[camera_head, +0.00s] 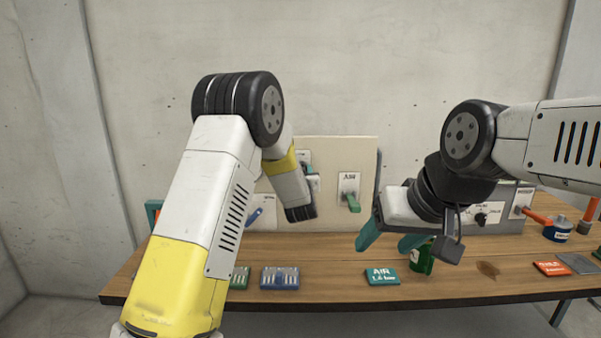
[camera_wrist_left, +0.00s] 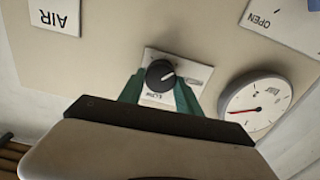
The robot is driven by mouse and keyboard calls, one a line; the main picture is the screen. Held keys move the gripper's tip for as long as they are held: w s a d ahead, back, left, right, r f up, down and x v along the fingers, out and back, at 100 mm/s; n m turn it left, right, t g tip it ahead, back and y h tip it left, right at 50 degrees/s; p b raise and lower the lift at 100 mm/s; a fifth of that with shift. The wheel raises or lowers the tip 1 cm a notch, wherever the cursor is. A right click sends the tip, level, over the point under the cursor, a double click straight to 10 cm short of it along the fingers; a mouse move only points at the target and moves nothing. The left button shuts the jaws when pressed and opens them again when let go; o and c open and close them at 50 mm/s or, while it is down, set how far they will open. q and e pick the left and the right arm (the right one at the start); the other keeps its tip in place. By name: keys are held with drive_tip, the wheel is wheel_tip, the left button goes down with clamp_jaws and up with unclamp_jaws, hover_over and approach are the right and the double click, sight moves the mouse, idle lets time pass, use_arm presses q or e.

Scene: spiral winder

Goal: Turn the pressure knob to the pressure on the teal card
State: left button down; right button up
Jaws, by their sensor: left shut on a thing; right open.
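The black pressure knob (camera_wrist_left: 160,73) sits on a white plate on the beige panel in the left wrist view, its white pointer line aimed right and slightly up. The green fingers of my left gripper (camera_wrist_left: 159,88) are shut on it, one on each side. In the head view my left arm hides the knob and fingers. The gauge (camera_wrist_left: 256,105) beside the knob has a red needle pointing left; its numbers are too small to read. The teal card (camera_head: 382,277) on the table says AIR and seems to read 1.4 bar. My right gripper (camera_head: 391,241) is open above the table near the card.
A green container (camera_head: 420,259) stands just below my right gripper. A green-handled valve (camera_head: 352,202) is on the panel (camera_head: 337,148). Blue (camera_head: 280,278) and green (camera_head: 240,277) blocks lie at the front. A red card (camera_head: 551,268) and a blue tin (camera_head: 557,229) are at right.

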use_arm(q)
drive_tip(key=shift+f, duration=0.15)
idle(0.3)
drive_tip(key=c, duration=0.8)
unclamp_jaws()
drive_tip(key=shift+c, duration=0.2)
drive_tip(key=shift+s, duration=0.1)
drive_tip(key=s, duration=0.7)
drive_tip(key=shift+s, duration=0.35)
